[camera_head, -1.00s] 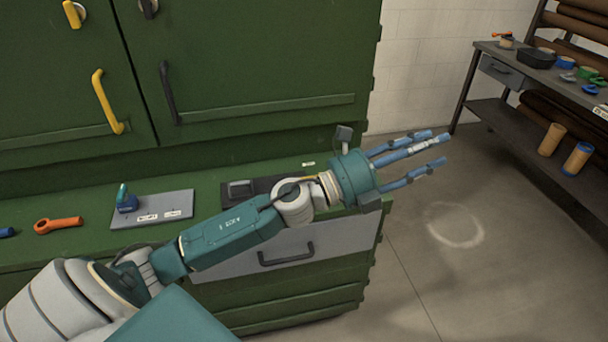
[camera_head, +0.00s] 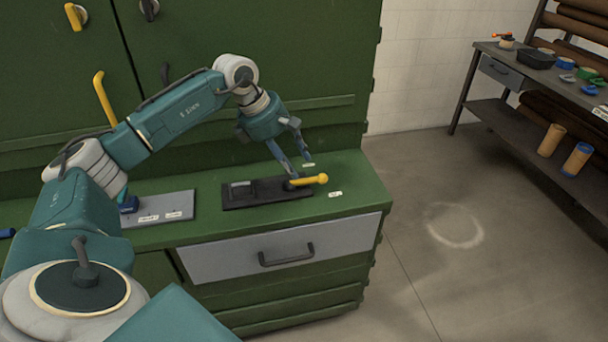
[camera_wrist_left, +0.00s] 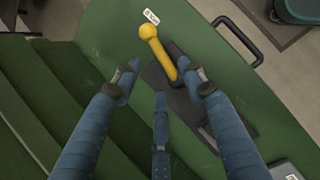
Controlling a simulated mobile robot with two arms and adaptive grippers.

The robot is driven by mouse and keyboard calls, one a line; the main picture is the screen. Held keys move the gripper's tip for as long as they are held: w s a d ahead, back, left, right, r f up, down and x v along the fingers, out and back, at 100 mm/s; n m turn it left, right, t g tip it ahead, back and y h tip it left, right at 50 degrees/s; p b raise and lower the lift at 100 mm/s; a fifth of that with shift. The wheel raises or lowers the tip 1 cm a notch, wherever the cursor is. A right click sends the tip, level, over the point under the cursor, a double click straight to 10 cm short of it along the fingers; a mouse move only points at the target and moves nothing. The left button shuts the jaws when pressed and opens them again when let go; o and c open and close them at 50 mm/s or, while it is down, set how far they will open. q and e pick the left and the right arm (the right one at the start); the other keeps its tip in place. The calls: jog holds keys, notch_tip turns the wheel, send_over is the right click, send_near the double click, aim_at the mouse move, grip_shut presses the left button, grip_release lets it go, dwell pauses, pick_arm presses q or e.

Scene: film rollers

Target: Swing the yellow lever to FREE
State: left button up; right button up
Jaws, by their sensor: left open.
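The yellow lever (camera_head: 312,180) sits on a dark base plate (camera_head: 238,205) on the green bench top, its round knob pointing right. In the left wrist view the lever (camera_wrist_left: 157,50) points up and slightly left. My left gripper (camera_head: 298,167) is open with its blue fingers reaching down just behind the lever. In the left wrist view the gripper (camera_wrist_left: 152,72) has a fingertip on either side of the lever; whether any finger touches it is unclear.
A grey drawer (camera_head: 225,262) with a dark handle is below. Green cabinet doors (camera_head: 260,50) rise behind. The floor to the right is clear.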

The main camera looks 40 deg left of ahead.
aim_at(306, 181)
pick_arm(q)
jog(key=p+x, duration=0.1)
jog(key=x, duration=0.6)
grip_shut()
